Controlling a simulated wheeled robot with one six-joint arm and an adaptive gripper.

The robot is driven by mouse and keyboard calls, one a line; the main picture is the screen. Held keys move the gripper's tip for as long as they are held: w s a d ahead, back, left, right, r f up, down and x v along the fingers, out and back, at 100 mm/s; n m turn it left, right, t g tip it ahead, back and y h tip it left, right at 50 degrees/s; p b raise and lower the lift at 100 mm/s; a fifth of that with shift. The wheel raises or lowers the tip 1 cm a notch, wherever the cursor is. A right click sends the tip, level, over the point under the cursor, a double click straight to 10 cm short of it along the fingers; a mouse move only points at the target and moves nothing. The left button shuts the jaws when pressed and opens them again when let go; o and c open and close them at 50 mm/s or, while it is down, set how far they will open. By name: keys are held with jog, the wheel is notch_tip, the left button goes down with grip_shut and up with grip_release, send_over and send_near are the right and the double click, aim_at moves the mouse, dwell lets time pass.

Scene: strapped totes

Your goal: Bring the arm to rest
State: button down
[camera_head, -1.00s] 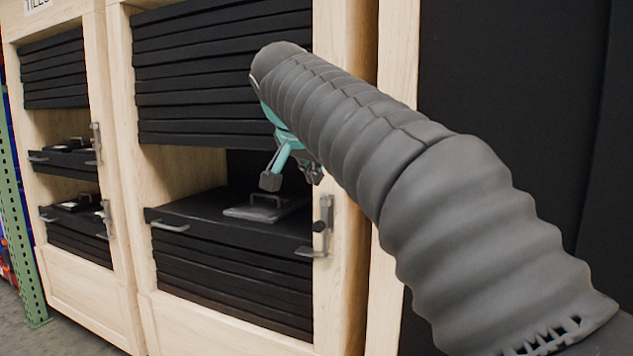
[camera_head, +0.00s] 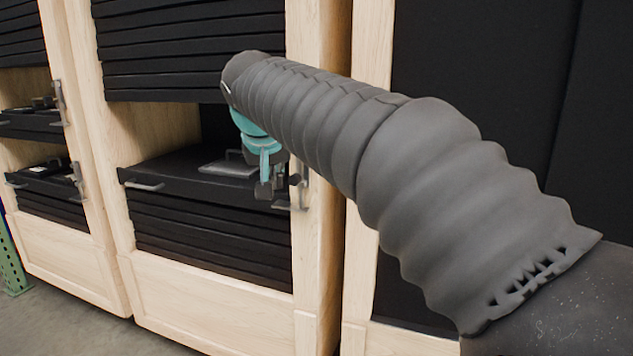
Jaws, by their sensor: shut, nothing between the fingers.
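My arm (camera_head: 330,125), in a ribbed grey sleeve, reaches from the lower right toward the upper middle of the view. Its teal wrist (camera_head: 250,122) hangs below the far end of the sleeve. My gripper (camera_head: 268,188) points down in front of the nearer wooden cabinet, over the right front of the black stack there. It is small and partly in shadow; its fingers look close together with nothing between them. I cannot tell whether it touches the stack or the metal latch behind it.
The nearer wooden cabinet (camera_head: 215,305) holds black stacked totes (camera_head: 205,225), with a handle (camera_head: 145,185) and a latch (camera_head: 302,188). A second cabinet (camera_head: 65,265) stands left with more black totes. A dark panel (camera_head: 470,80) fills the right. Grey floor shows at lower left.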

jog(key=s+d+f+g, duration=0.1)
jog(key=s+d+f, duration=1)
jog(key=s, duration=0.3)
jog(key=s+d+f+m+g, duration=0.1)
jog(key=s+d+f, duration=1)
jog(key=s, duration=0.3)
jog(key=shift+d+f, duration=0.4)
jog(key=shift+d, duration=0.45)
